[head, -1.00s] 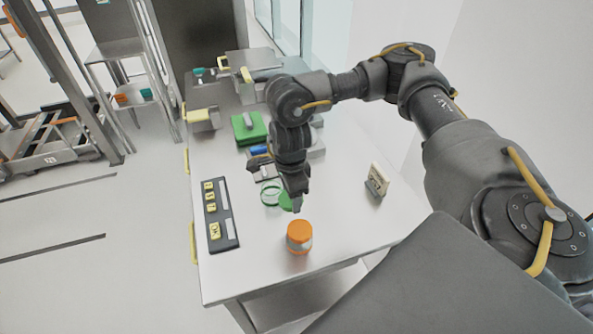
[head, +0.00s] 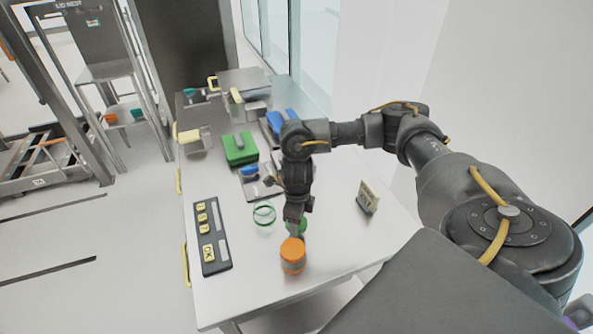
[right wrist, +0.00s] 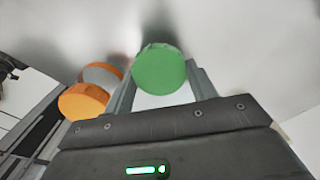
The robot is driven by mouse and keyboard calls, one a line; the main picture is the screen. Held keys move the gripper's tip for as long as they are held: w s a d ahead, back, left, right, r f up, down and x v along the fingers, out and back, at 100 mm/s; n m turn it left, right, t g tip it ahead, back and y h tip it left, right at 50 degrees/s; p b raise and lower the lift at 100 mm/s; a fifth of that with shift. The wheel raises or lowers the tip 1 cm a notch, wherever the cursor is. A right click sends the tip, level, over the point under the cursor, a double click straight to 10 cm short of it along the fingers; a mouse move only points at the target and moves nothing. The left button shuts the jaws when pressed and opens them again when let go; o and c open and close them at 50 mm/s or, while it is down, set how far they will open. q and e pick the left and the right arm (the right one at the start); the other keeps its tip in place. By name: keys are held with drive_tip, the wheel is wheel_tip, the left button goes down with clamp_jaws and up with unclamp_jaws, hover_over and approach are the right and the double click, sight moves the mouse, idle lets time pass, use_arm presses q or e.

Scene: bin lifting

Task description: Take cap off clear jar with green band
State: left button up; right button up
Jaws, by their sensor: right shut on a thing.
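The clear jar with green band (head: 264,214) stands open on the table, seen in the head view as thin green rings around a clear body. My right gripper (head: 295,215) is right of the jar, apart from it. It is shut on a round green cap (head: 297,226). The right wrist view shows the green cap (right wrist: 160,70) between the two fingers. My left gripper is in no view.
A jar with an orange cap (head: 293,250) stands close to the right gripper, nearer the table's front edge; its cap shows in the right wrist view (right wrist: 83,101). A dark button panel (head: 209,236) lies left. A small upright device (head: 368,198) stands right. A green case (head: 240,149) lies farther back.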

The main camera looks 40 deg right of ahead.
wheel_tip(320, 180, down, 3)
drive_tip(key=shift+s+f, duration=0.1)
drive_tip(key=shift+f, duration=0.5)
drive_tip(key=shift+f, duration=0.2)
drive_tip(key=o, duration=1.1)
drive_tip(key=shift+r, duration=0.1)
wheel_tip(320, 180, up, 12)
drive_tip(key=shift+r, duration=0.15)
